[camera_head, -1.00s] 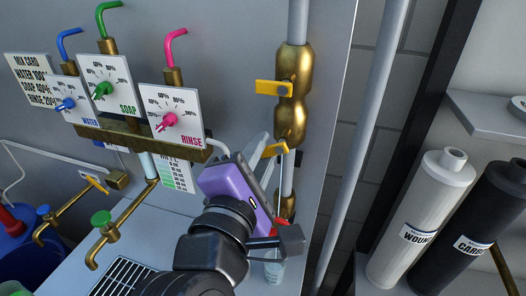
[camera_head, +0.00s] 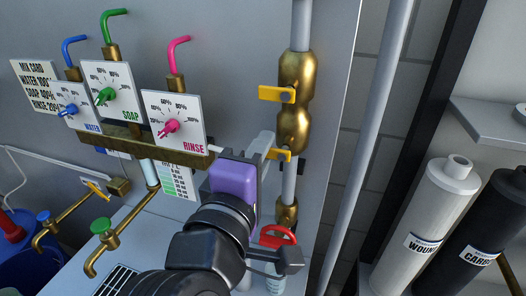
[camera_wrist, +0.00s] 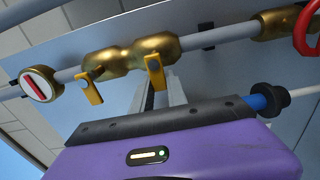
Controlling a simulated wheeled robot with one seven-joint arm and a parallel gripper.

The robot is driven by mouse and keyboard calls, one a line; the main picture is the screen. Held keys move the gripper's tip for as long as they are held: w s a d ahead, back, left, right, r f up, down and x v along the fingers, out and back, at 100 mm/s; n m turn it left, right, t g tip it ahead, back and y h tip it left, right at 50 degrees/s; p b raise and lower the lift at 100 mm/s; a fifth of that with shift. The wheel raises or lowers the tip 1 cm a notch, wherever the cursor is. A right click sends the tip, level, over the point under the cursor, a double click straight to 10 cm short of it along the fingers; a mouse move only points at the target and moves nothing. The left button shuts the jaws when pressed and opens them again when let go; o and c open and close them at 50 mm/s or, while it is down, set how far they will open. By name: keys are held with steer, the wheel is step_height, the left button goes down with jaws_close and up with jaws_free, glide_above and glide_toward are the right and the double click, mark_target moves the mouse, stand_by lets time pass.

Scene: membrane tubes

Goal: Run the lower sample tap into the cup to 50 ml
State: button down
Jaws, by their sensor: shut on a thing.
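The lower yellow tap lever (camera_head: 281,155) sits on the brass and grey pipe (camera_head: 289,185). The fingers of my purple gripper (camera_head: 267,148) reach it from the left and are shut on it. In the wrist view the fingers (camera_wrist: 163,92) meet this lever (camera_wrist: 156,74) below the brass body. The upper yellow tap lever (camera_head: 277,93) is apart from my gripper. A clear cup (camera_head: 275,286) stands low below the pipe, partly hidden by my arm; its fill level cannot be read.
A red handwheel (camera_head: 279,235) is just below my gripper. Three dial plates, such as the rinse plate (camera_head: 174,121), and brass spouts are at the left. A grey vertical pipe (camera_head: 365,150) and two cartridges (camera_head: 425,225) stand at the right.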

steer(key=c, duration=1.3)
jaws_free()
steer(key=shift+s, duration=0.1)
steer(key=b+v, duration=0.1)
steer(key=v, duration=0.6)
steer(key=shift+s+a+b, duration=0.15)
steer(key=shift+s+b, duration=0.15)
steer(key=shift+b, duration=0.1)
